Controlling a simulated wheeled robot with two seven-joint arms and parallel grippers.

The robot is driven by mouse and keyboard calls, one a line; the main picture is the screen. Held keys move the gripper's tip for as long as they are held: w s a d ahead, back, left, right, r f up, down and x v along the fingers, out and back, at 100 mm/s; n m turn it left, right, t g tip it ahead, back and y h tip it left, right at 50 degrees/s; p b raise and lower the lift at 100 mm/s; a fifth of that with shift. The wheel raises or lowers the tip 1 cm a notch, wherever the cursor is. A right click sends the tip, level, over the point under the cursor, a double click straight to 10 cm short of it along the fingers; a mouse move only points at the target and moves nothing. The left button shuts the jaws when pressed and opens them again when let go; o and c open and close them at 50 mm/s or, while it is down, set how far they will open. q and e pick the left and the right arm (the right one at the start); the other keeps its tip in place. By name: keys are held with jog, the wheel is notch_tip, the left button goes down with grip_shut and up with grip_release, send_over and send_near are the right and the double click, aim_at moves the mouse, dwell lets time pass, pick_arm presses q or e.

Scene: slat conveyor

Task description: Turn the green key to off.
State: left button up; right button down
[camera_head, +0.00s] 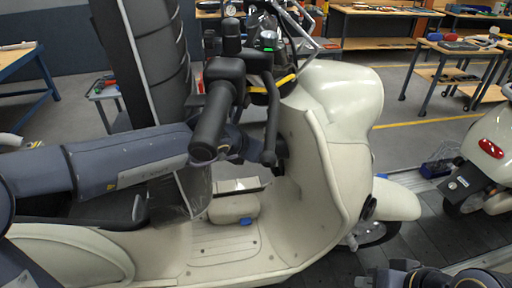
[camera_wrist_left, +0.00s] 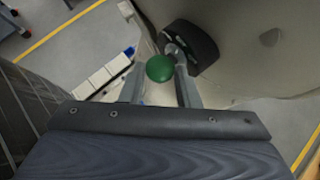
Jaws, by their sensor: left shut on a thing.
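The green key (camera_wrist_left: 159,69) shows a round green head in the left wrist view, in front of a dark lock housing (camera_wrist_left: 197,44) on the cream scooter. My left gripper (camera_wrist_left: 162,78) has a finger on each side of the key and is shut on it. In the head view my left arm reaches in from the left to the scooter's inner front panel (camera_head: 312,165). There the handlebar grip and lever hide the left fingers and the key. The key's turn position cannot be read. My right gripper (camera_head: 385,277) is low at the right, cut by the bottom edge; its opening is unclear.
The black handlebar grip (camera_head: 212,125) and brake lever (camera_head: 271,120) stand close to my left wrist. A second scooter (camera_head: 480,160) is at the right on the dark slat conveyor (camera_head: 425,225). Workbenches stand farther back.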

pick_arm(q)
jog(key=o, duration=0.6)
jog(key=shift+f, duration=0.1)
jog(key=o, duration=0.3)
pick_arm(e)
jog(key=shift+w+a, duration=0.1)
